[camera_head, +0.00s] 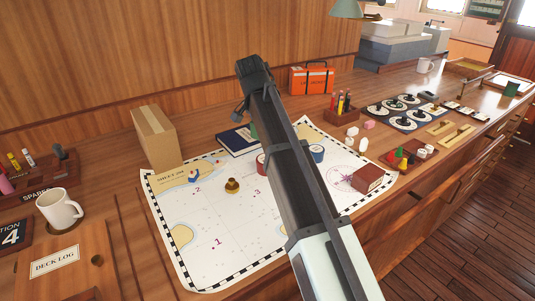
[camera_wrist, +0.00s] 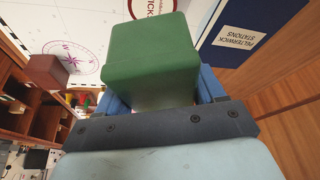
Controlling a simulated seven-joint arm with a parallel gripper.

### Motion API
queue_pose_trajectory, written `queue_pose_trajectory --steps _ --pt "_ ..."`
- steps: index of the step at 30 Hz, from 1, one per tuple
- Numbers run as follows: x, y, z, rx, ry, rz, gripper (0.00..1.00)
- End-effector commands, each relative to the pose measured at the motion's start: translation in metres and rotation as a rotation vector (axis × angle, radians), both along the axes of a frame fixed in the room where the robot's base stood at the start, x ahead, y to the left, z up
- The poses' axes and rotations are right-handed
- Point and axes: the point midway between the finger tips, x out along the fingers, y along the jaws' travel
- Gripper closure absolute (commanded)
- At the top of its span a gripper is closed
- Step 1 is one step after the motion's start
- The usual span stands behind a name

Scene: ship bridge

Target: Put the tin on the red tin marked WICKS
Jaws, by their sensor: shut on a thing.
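A green, box-shaped tin (camera_wrist: 150,45) sits between the blue fingers of my gripper (camera_wrist: 160,92), which is shut on it. In the head view only a sliver of green (camera_head: 253,131) shows beside my arm, and my fingers are hidden. A red tin (camera_head: 261,161) stands on the chart, mostly covered by my arm. In the wrist view its round white top with red lettering ending in CKS (camera_wrist: 152,6) shows just beyond the green tin, cut by the frame edge. I cannot tell the height gap between the two.
A blue tin (camera_head: 317,153) stands right of my arm on the chart (camera_head: 215,255). A dark red box (camera_head: 369,179) and a brass piece (camera_head: 232,186) are on the chart too. A blue book (camera_head: 236,141) lies behind it, near a cardboard box (camera_head: 155,136).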

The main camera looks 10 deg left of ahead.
Motion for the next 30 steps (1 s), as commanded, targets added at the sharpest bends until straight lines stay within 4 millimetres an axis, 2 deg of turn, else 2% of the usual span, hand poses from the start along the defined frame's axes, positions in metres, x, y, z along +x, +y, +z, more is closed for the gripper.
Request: queue_pose_trajectory --steps 7,14,21,30 --pt "-0.002 -0.001 -0.041 -0.001 0.002 -0.002 0.7" --pt "-0.001 -0.001 -0.058 0.0 0.001 -0.002 0.7" --pt "-0.001 -0.001 -0.085 0.0 0.001 -0.001 0.7" --pt "0.0 0.0 -0.089 0.001 0.0 -0.002 0.7"
